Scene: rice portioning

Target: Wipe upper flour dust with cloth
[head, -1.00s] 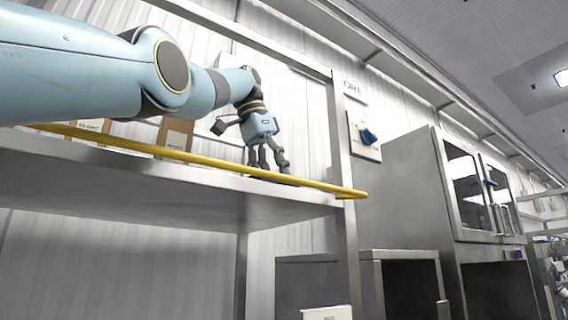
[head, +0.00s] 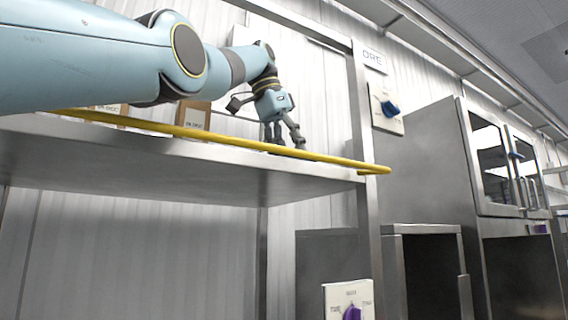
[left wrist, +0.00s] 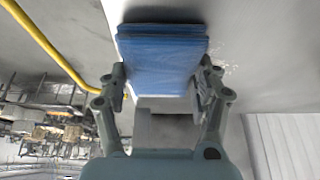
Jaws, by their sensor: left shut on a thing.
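My left gripper (head: 283,134) reaches over the yellow rail onto the upper steel shelf (head: 200,165) in the head view. In the left wrist view the left gripper (left wrist: 160,90) is shut on a blue folded cloth (left wrist: 162,50), with a finger on each side of it. The cloth lies at the shelf surface (left wrist: 255,50). Pale specks of flour dust (left wrist: 229,68) show on the shelf just right of the cloth in the wrist view. In the head view the cloth and dust are hidden by the shelf edge and rail. My right gripper is not in view.
A yellow rail (head: 225,139) runs along the shelf's front edge. Brown boxes (head: 194,116) stand on the shelf left of the gripper. A steel post (head: 364,130) rises at the shelf's right end. A panel with a blue knob (head: 387,108) and a steel cabinet (head: 440,160) are further right.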

